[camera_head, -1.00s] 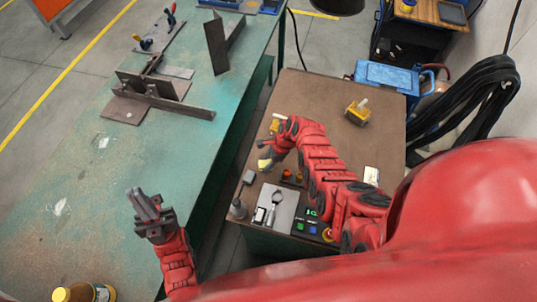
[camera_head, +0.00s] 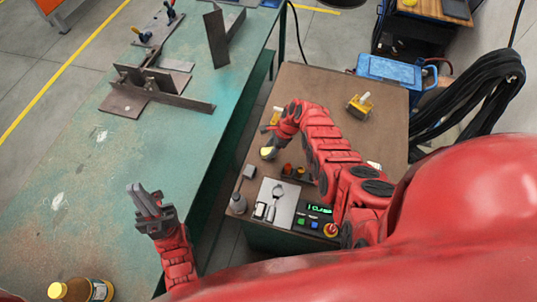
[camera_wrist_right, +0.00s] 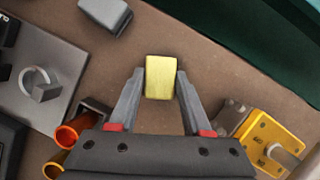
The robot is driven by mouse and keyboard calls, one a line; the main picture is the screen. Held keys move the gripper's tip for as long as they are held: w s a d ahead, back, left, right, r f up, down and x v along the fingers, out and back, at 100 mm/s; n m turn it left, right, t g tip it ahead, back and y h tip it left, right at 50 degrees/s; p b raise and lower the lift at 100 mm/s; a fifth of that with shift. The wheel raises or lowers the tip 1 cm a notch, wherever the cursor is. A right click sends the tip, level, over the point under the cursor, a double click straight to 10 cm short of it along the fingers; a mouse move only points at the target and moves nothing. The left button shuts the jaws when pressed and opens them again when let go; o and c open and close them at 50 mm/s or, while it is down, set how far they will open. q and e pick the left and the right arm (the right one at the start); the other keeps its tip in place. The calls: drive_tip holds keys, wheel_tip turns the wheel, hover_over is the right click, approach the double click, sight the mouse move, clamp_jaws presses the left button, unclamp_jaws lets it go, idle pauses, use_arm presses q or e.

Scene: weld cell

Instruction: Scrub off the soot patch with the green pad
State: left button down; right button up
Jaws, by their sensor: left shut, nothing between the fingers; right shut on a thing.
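My right gripper (camera_head: 272,143) is shut on a small yellow block (camera_head: 268,153) above the brown table (camera_head: 322,92). In the right wrist view the block (camera_wrist_right: 160,78) is pinched between the two fingertips (camera_wrist_right: 160,88). Only its yellow side shows clearly; I see no green face on it. I cannot tell whether it touches the table. My left gripper (camera_head: 145,198) is shut and empty over the near part of the green bench. I cannot make out a soot patch in either view.
Steel parts (camera_head: 150,92) stand on the bench (camera_head: 60,200).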

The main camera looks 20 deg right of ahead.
drive_tip(key=shift+w+d+f+b, duration=0.2)
drive_tip(key=shift+w+d+b, duration=0.1)
drive_tip(key=shift+w+b, duration=0.3)
drive_tip(key=shift+w+d+f+b, duration=0.15)
drive_tip(key=shift+w+d+b, duration=0.2)
drive_tip(key=shift+b, duration=0.3)
drive_tip(key=shift+w+d+r+b, duration=0.15)
drive_tip(key=shift+w+b, duration=0.1)
drive_tip(key=shift+b, duration=0.15)
drive_tip(key=w+d+b, duration=0.1)
drive_tip(key=w+b, duration=0.1)
drive_tip(key=b, duration=0.1)
drive_tip(key=shift+d, duration=0.15)
drive_tip(key=shift+w+d+b, duration=0.2)
drive_tip(key=shift+w+b, duration=0.1)
drive_tip(key=shift+b, duration=0.4)
drive_tip(key=shift+r, duration=0.15)
drive_tip(key=shift+r, duration=0.1)
wheel_tip(320, 180, up, 6)
drive_tip(key=p, duration=0.6)
